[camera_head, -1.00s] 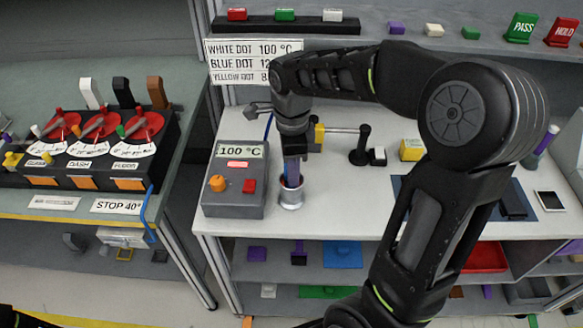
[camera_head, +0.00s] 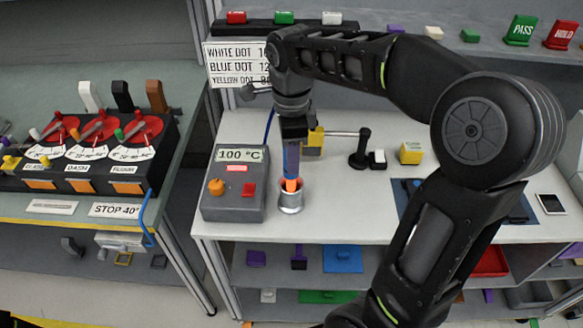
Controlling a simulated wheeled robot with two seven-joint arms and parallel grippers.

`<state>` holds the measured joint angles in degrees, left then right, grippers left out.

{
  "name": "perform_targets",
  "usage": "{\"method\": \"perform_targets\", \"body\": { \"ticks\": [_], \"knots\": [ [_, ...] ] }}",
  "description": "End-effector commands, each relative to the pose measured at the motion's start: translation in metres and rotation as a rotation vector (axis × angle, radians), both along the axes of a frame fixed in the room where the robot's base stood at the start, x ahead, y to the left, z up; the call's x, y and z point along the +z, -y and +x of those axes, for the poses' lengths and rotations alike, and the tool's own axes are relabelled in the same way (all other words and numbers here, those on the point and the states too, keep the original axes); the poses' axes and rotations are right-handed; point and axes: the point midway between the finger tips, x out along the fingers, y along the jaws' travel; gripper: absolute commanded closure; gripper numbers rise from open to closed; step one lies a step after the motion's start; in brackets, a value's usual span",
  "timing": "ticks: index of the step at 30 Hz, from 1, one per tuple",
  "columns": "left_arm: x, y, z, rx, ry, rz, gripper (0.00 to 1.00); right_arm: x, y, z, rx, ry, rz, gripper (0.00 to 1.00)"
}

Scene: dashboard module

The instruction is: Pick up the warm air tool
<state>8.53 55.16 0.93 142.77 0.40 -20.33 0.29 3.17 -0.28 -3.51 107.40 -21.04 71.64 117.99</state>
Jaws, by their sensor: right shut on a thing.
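The warm air tool (camera_head: 291,160) is a blue upright handle with an orange lower part, standing over a silver cup-shaped holder (camera_head: 290,203). Its lower end is still within or just above the holder's rim; I cannot tell exactly. My right gripper (camera_head: 293,132) points down and is shut on the top of the tool. The fingertips are partly hidden by the gripper body. The grey control station (camera_head: 233,207) beside it shows 100 °C, with an orange knob and a red button. My left gripper is not in view.
A yellow block (camera_head: 314,140) with a metal rod leading to a black stand (camera_head: 361,150) is close behind the tool. A yellow box (camera_head: 411,153) and a blue mat (camera_head: 402,196) lie to the right. A sign (camera_head: 236,64) hangs behind. My right arm spans the right side.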

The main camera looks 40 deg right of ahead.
Motion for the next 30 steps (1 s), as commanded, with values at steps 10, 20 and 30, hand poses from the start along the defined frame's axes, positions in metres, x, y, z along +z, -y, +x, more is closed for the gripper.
{"method": "perform_targets", "body": {
  "ticks": [10,20,30],
  "knots": [
    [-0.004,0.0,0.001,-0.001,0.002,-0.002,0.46,0.048,0.0,0.0,0.0,0.001,0.0,1.0],
    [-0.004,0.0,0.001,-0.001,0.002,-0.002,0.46,0.05,0.0,0.0,0.0,0.001,0.0,1.0],
    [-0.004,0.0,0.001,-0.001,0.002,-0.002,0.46,0.049,0.0,0.0,0.0,0.001,0.0,1.0]
  ]
}}
